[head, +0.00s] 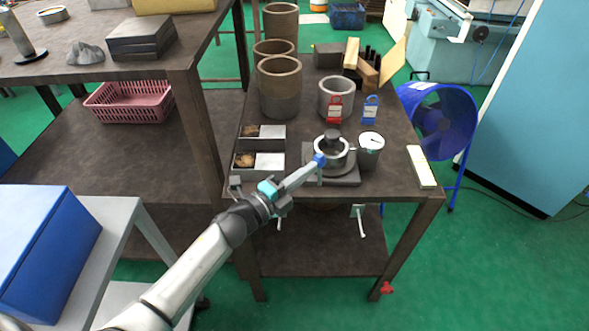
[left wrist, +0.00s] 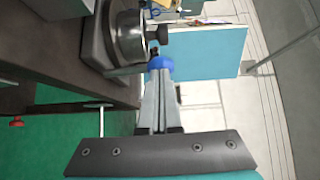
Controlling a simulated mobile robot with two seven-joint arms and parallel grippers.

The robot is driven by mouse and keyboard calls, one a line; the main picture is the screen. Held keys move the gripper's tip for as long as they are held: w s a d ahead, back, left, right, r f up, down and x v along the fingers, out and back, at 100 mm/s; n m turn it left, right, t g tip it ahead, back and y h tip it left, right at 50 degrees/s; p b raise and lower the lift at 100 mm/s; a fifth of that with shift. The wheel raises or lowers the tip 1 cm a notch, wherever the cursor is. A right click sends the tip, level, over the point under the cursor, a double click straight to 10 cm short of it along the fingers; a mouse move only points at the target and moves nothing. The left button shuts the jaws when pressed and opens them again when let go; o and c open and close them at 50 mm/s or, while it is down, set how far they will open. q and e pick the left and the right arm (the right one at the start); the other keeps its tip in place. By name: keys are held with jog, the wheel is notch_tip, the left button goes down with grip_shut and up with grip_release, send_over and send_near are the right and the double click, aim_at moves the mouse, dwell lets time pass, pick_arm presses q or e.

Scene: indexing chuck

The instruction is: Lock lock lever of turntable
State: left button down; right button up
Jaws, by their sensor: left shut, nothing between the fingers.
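The turntable (head: 344,158) is a round metal chuck on a dark square base (head: 345,180), with a dark knobbed piece (head: 332,137) in its middle. In the left wrist view the turntable (left wrist: 128,38) is at the upper left. My left gripper (head: 318,162) is shut, its fingertips at the near left side of the turntable. A blue rounded piece (left wrist: 160,64) sits at the fingertips; I cannot tell whether it is the lock lever's knob or part of the fingers. A small dark-red part (left wrist: 153,48) shows just beyond it. My right gripper is out of view.
A gauge on a dark cup (head: 370,150) stands close right of the turntable. Two open boxes (head: 270,140) are at left. The front right of the table is mostly clear.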

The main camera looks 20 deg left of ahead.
pick_arm(q)
jog(key=d+p, duration=0.1)
jog(key=d+m+g+p, duration=0.1)
jog(key=p, duration=0.1)
jog(key=w+d+r+y+p, duration=0.1)
jog(key=p, duration=0.1)
jog(key=shift+m, duration=0.3)
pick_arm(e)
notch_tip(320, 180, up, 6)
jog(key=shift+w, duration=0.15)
pick_arm(q)
jog(key=shift+s+a, duration=0.15)
jog(key=shift+a, duration=0.05)
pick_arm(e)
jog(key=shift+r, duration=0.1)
